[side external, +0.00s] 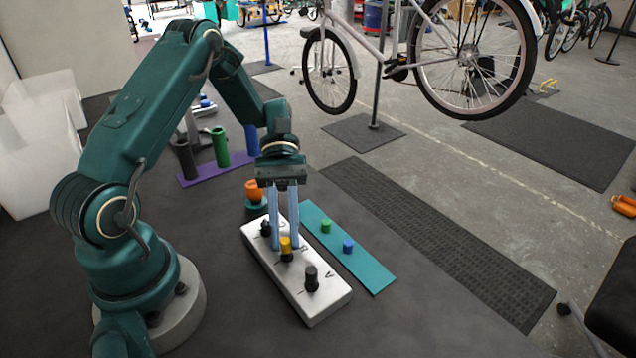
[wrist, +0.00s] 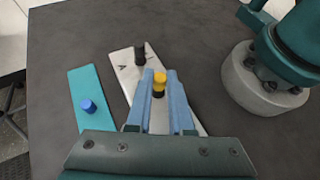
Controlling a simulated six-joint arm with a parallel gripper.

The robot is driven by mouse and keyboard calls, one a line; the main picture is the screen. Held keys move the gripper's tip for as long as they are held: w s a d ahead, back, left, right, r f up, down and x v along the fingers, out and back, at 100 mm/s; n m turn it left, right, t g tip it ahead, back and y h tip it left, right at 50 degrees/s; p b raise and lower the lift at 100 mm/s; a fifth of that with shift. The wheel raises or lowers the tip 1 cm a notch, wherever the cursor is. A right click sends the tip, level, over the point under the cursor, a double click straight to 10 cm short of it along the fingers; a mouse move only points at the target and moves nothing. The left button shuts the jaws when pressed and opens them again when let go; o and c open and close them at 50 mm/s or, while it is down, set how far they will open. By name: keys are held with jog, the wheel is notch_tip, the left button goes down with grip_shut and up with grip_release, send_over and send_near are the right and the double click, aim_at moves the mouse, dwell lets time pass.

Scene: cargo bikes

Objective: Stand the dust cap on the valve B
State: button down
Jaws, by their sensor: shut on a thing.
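The yellow dust cap (side external: 285,243) is upright between the fingers of my gripper (side external: 284,246), which is shut on it. It also shows in the wrist view (wrist: 160,77). The white block (side external: 322,308) carries black valves in a row with letters beside them. The cap is in line with the middle valve (side external: 287,257), near a letter that looks like B, directly over its top. I cannot tell whether it is fully seated. The front valve (side external: 311,279), by the letter A, stands bare; it shows in the wrist view (wrist: 139,55). The rear valve (side external: 265,229) is partly hidden by a finger.
A teal strip (side external: 373,277) beside the block holds a green cap (side external: 326,226) and a blue cap (side external: 348,246). An orange object (side external: 254,190) stands behind the block. A purple strip (side external: 205,178) with upright tubes lies farther back. The dark table is clear in front.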

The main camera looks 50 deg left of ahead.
dwell(0.3)
jog(key=c, duration=0.7)
grip_release()
